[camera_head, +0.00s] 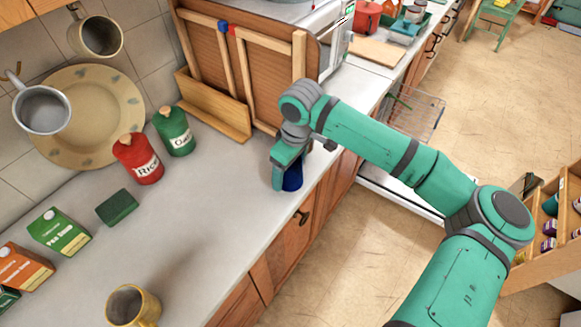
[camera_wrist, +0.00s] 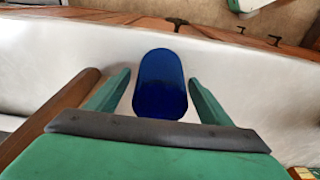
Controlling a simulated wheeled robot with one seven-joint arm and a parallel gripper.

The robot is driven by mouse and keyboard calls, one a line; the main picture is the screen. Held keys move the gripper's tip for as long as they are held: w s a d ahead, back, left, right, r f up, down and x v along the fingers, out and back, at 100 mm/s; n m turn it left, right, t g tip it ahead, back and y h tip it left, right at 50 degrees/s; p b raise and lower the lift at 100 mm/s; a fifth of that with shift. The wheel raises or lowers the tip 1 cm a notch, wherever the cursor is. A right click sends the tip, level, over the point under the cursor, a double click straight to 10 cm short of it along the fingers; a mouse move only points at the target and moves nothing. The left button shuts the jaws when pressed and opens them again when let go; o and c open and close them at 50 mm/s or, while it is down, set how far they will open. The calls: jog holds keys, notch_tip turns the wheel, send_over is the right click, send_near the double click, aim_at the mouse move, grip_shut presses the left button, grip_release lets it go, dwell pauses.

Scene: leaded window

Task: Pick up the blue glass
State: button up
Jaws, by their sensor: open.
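The blue glass (camera_head: 293,180) stands on the white counter near its front edge, in front of the wooden panel. It is partly hidden by my gripper (camera_head: 285,178) in the head view. In the wrist view the dark blue glass (camera_wrist: 161,82) lies between the two green fingers of my gripper (camera_wrist: 160,88). The fingers are open, one on each side of the glass.
A wooden panel with a ledge (camera_head: 212,108) stands just behind my gripper. A red canister (camera_head: 138,160), a green canister (camera_head: 175,133), and a green block (camera_head: 117,207) are farther left. A yellow mug (camera_head: 132,306) is at the near end. The counter (camera_head: 210,225) between is clear.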

jog(key=shift+f, duration=0.1)
jog(key=shift+c, duration=0.3)
jog(key=c, duration=1.4)
jog(key=shift+o, duration=0.2)
jog(key=shift+r, duration=0.55)
notch_tip(320, 180, up, 3)
jog(key=shift+f, duration=0.2)
jog(key=s+d+r, duration=0.8)
jog(key=s+r, duration=0.1)
jog(key=s, duration=0.2)
jog(key=shift+s+d+r, duration=0.15)
jog(key=shift+r, duration=0.05)
